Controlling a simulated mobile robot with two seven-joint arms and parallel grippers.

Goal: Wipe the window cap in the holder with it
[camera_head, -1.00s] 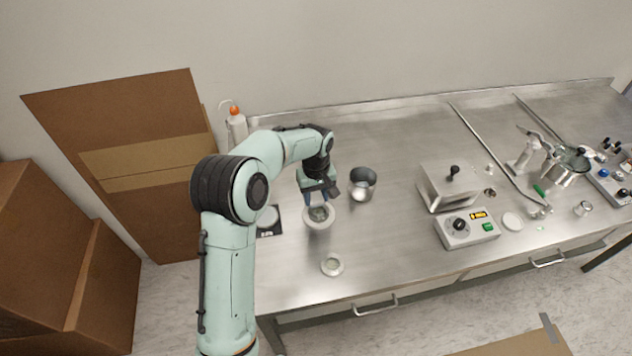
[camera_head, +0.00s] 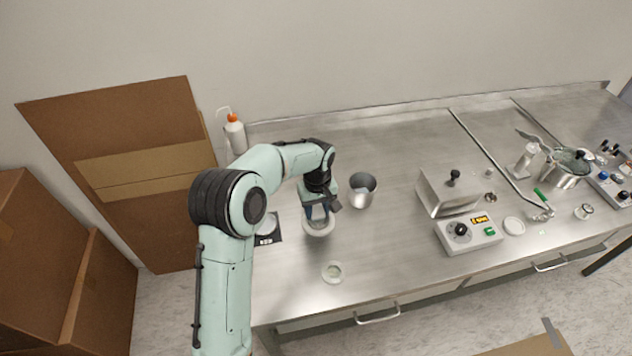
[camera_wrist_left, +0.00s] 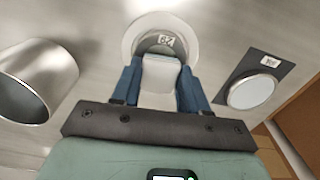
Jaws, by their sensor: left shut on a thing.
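My left gripper (camera_head: 318,214) is over a white round dish (camera_head: 319,231) near the left end of the steel table. Its blue fingers are shut on a pale, folded-looking wipe (camera_wrist_left: 160,80). In the left wrist view the dish (camera_wrist_left: 131,38) lies just past the fingertips, with a small marked label inside; the wipe and fingers hide part of it. I cannot tell whether the wipe touches what is inside. A small round white piece with a paler centre (camera_head: 332,272) lies nearer the front edge. I cannot tell for sure which is the holder with the window cap. My right gripper is out of view.
A steel cup (camera_head: 362,191) stands close right of the gripper. A flat dark-based device with a white disc (camera_head: 268,230) lies to its left, a bottle with an orange top (camera_head: 235,133) behind. A metal box (camera_head: 450,192) and control unit (camera_head: 470,233) stand right. The front middle is clear.

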